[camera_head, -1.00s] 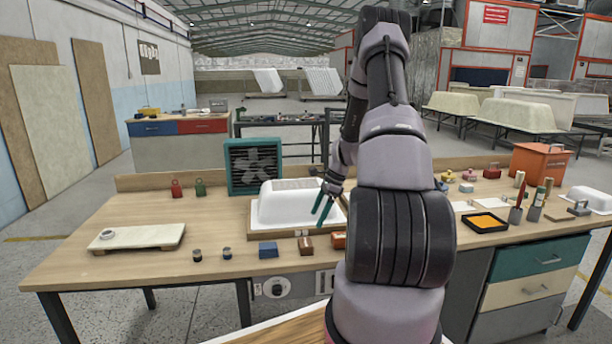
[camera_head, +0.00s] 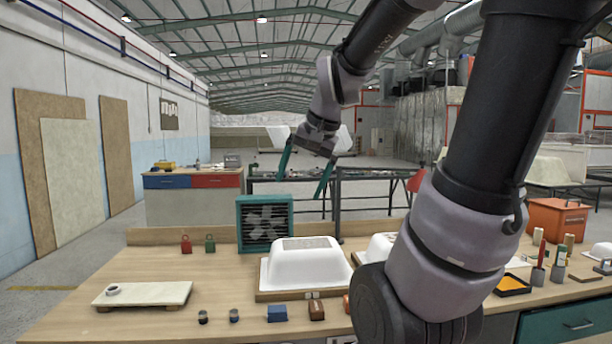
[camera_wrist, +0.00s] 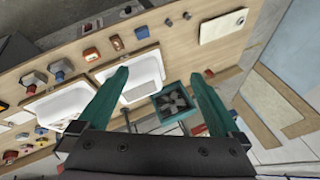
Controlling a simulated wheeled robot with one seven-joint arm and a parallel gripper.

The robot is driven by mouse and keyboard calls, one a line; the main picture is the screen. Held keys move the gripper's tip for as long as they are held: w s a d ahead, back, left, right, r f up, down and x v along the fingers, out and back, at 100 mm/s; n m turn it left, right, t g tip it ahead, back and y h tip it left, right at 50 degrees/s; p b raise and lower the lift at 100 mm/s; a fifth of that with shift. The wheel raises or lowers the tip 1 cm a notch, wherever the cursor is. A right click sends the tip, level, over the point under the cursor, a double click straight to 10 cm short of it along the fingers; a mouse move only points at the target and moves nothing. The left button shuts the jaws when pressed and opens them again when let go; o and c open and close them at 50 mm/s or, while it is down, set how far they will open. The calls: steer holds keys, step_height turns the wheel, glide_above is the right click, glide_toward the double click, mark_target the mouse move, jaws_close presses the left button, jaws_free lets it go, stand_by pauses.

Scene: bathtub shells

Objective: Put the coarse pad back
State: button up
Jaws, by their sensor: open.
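My gripper (camera_head: 304,180) is open and empty, raised high above the back of the workbench with its teal fingers apart. It also shows in the wrist view (camera_wrist: 160,76). Three small blocks sit along the bench front: a blue block (camera_head: 277,313), a brown block (camera_head: 316,310) and an orange block (camera_head: 346,304), partly hidden by my arm. I cannot tell which, if any, is the coarse pad. A white tub shell (camera_head: 283,271) stands upside down on a wooden base behind them, with a grey rectangular patch (camera_head: 302,243) on top.
A teal fan box (camera_head: 264,222) stands behind the tub. A second white shell (camera_head: 377,247) is partly behind my arm. A cream board (camera_head: 142,294) with a ring lies left. Two dark cylinders (camera_head: 203,317) stand at the front. An orange box (camera_head: 556,216) stands right.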

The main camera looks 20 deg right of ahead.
steer(key=s+a+r+n+t, duration=0.1)
steer(key=s+a+r+n, duration=0.1)
steer(key=s, duration=0.5)
steer(key=shift+s+n+t, duration=0.3)
steer(key=shift+s+n, duration=0.05)
steer(key=shift+n, duration=0.15)
steer(key=shift+r, duration=0.1)
stand_by(0.5)
